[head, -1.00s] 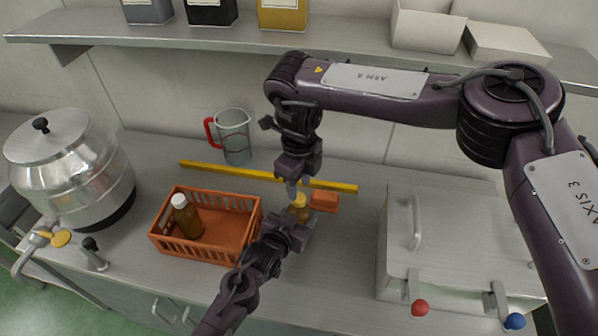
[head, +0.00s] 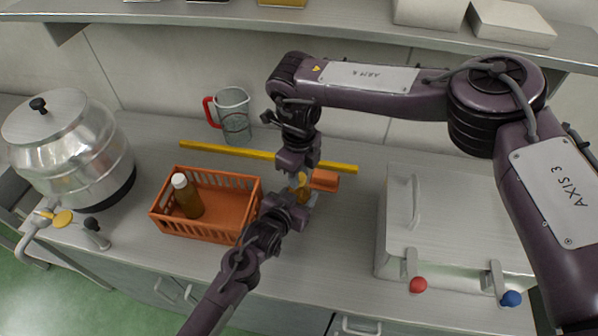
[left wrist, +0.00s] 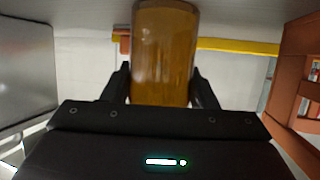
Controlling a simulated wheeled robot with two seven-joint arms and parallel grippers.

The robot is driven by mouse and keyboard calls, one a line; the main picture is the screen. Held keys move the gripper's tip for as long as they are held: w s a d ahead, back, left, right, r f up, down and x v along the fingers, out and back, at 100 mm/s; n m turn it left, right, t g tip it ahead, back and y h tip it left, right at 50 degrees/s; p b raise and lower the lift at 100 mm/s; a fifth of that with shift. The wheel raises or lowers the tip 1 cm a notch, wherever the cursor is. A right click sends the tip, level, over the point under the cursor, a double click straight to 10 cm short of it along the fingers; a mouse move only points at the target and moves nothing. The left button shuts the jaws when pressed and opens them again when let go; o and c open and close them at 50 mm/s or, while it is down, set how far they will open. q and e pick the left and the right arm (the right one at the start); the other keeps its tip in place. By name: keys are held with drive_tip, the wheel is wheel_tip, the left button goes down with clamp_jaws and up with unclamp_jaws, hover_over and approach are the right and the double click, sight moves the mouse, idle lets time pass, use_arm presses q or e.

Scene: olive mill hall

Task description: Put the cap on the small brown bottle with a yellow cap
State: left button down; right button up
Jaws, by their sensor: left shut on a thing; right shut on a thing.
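The small brown bottle (head: 303,194) is upright in my left gripper (head: 299,204), low over the worktop beside the orange crate. In the left wrist view the amber bottle (left wrist: 163,55) fills the space between the two dark fingers. My right gripper (head: 298,177) points straight down over the bottle's top, shut on the yellow cap, which its fingers mostly hide. Cap and bottle top look in line and very close; I cannot tell whether the cap is seated. The bottle's base is partly hidden by my left gripper.
The orange crate (head: 169,226) at left holds a brown bottle with a white cap (head: 187,196). A yellow bar (head: 228,150) and an orange block (head: 325,180) lie behind the grippers. A jug (head: 234,112) stands behind, a steel pot (head: 66,150) far left, a steel box (head: 450,225) right.

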drive_tip(key=m, duration=1.3)
drive_tip(key=shift+f+m, duration=0.1)
drive_tip(key=shift+m, duration=0.3)
drive_tip(key=m, duration=0.6)
drive_tip(key=shift+m, duration=0.4)
drive_tip(key=m, duration=0.5)
drive_tip(key=o, duration=1.1)
drive_tip(key=shift+o, duration=0.2)
wheel_tip(320, 180, up, 12)
